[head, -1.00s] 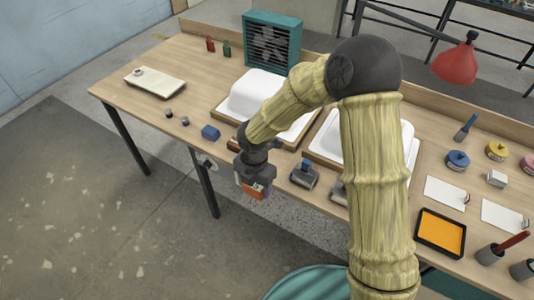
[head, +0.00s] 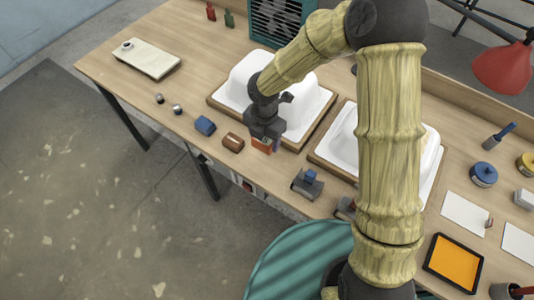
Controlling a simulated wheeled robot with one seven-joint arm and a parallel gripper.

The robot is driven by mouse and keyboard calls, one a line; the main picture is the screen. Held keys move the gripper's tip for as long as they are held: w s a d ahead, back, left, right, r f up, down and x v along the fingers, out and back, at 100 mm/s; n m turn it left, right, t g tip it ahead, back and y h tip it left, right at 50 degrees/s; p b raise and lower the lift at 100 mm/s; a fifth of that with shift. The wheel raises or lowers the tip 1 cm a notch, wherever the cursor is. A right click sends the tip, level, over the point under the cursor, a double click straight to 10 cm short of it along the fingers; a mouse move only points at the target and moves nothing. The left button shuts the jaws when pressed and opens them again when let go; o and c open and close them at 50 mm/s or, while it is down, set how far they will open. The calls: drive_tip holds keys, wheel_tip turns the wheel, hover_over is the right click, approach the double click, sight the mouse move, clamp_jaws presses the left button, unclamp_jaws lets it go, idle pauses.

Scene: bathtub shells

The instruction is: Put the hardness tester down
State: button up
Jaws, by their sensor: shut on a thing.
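My gripper (head: 265,134) is shut on a small orange-red device, the hardness tester (head: 261,145). Its upper part is hidden by the jaws. My gripper holds it over the front part of the workbench (head: 185,93), in front of the left white tub shell (head: 299,98). I cannot tell whether the tester touches the bench top.
A blue block (head: 205,126) and two small round pieces lie farther left. A second white shell (head: 342,134) is partly behind my arm. A pale flat case (head: 147,59) lies at the far left. Bare wood is free between the case and the left shell.

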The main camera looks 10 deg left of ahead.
drive_tip(key=shift+s+r, duration=0.1)
drive_tip(key=shift+f, duration=3.15)
drive_tip(key=shift+f, duration=1.9)
drive_tip(key=shift+f, duration=0.1)
drive_tip(key=o, duration=0.8)
drive_tip(key=shift+o, duration=0.4)
